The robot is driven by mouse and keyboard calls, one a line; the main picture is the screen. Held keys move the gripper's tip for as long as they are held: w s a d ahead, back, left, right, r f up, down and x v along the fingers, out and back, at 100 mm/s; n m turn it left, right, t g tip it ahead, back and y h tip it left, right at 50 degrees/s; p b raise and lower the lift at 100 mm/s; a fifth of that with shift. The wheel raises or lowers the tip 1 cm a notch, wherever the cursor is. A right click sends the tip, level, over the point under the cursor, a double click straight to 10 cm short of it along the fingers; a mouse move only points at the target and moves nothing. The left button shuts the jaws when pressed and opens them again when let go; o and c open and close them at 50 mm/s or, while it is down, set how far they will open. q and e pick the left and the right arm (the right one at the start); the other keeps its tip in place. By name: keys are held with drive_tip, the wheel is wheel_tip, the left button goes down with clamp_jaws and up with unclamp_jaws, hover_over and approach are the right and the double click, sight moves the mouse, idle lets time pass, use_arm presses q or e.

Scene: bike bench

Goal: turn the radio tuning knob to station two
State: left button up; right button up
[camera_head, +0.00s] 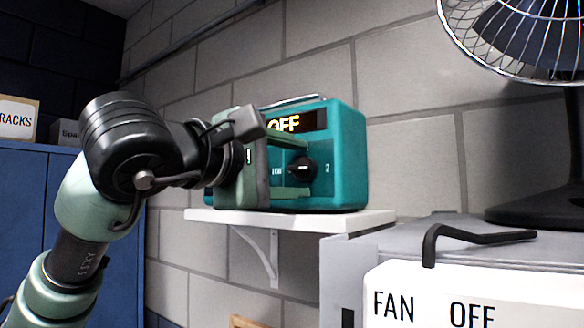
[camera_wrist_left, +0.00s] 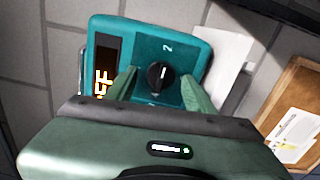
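A teal radio (camera_head: 345,150) stands on a white wall shelf (camera_head: 300,220); its display (camera_head: 290,122) reads OFF. The black tuning knob (camera_head: 302,169) is on its front, with a "2" marked to its right. I cannot tell for sure which way its white pointer line points. My left gripper (camera_head: 300,168) is in front of the radio and hides its left part. In the left wrist view, the knob (camera_wrist_left: 160,76) shows between the two green fingers (camera_wrist_left: 160,90), which are apart with gaps beside it. My left gripper is open. My right gripper is out of view.
A wire-cage fan (camera_head: 520,40) stands at the right on a grey surface. A hex key (camera_head: 480,236) lies near a white panel (camera_head: 430,300) lettered FAN OFF. Blue cabinets (camera_head: 30,210) are at the left. A brick wall is close behind the radio.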

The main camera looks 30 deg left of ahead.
use_arm(q)
drive_tip(key=s+a+b, duration=0.1)
drive_tip(key=s+b, duration=0.2)
drive_tip(key=s, duration=0.4)
drive_tip(key=shift+s, duration=0.4)
idle(0.3)
